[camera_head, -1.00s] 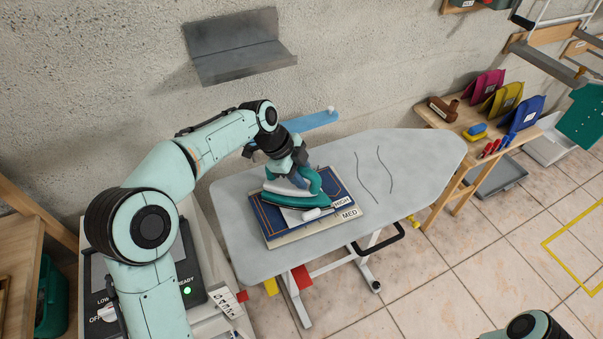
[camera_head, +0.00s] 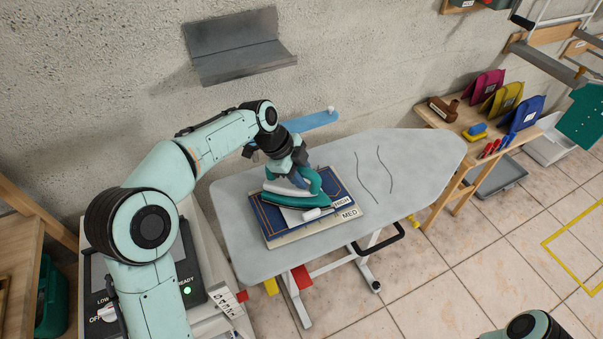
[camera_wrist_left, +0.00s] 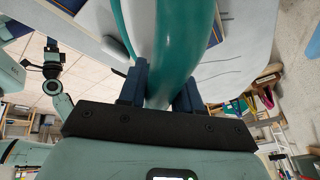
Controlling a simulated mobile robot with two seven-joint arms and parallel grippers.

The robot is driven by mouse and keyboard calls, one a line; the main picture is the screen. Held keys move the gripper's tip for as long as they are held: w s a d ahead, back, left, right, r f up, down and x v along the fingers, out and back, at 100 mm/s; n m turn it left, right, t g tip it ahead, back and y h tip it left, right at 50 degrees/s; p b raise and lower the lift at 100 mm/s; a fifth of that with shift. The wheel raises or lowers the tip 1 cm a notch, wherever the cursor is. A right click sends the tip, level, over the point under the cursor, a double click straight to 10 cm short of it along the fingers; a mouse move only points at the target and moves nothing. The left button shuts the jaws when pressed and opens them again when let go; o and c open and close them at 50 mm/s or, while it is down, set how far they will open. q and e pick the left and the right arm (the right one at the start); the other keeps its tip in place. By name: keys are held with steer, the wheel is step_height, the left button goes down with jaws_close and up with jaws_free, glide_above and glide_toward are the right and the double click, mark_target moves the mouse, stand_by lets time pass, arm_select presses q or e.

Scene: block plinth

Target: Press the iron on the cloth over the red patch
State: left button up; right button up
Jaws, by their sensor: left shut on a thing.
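A HIGH label (camera_head: 342,202) and a MED label (camera_head: 349,214) lie at the cloth's right side. A console (camera_head: 190,270) with a green light stands at lower left. A wooden side table (camera_head: 465,125) holds bags and tools.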

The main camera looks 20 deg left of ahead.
arm_select(q)
steer(key=shift+a+f, duration=0.1)
steer(key=shift+w+r+p, duration=0.1)
steer(key=shift+r+p, duration=1.05)
steer(key=shift+r, duration=0.8)
steer(key=shift+r+p, duration=1.1)
steer(key=shift+r, duration=1.15)
arm_select(e)
steer(key=w+r, duration=0.3)
steer(key=r, duration=0.2)
steer(key=shift+w+r, duration=0.15)
steer(key=shift+r, duration=0.05)
